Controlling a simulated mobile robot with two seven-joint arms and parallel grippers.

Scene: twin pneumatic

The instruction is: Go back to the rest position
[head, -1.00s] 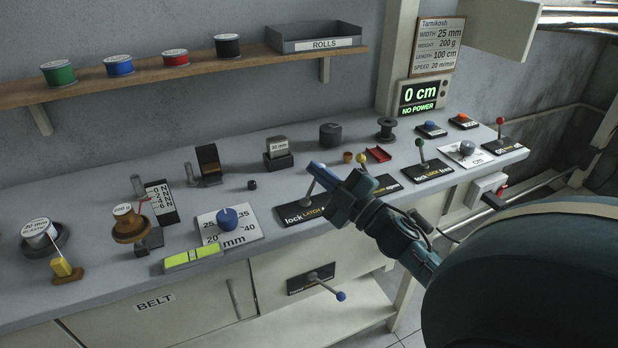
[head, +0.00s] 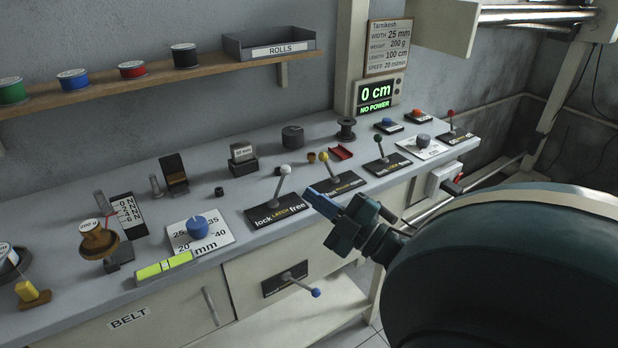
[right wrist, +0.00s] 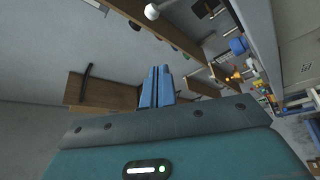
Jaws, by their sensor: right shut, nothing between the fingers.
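My right gripper (head: 317,199) is in front of the bench edge in the head view, between the latch lever plate and the plate with the yellow-knobbed lever. Its blue fingers are together with nothing between them. In the right wrist view the fingers (right wrist: 157,88) also show side by side, touching. The white-knobbed latch lever (head: 284,184) stands just behind the fingertips, apart from them as far as I can see. My left gripper is not in view.
The grey bench (head: 225,205) carries a blue dial (head: 198,226), a yellow-knobbed lever (head: 327,168) and a green-knobbed lever (head: 379,147). A blue-tipped lever (head: 300,285) sticks out of the bench front below my gripper. The display (head: 376,95) reads 0 cm, NO POWER.

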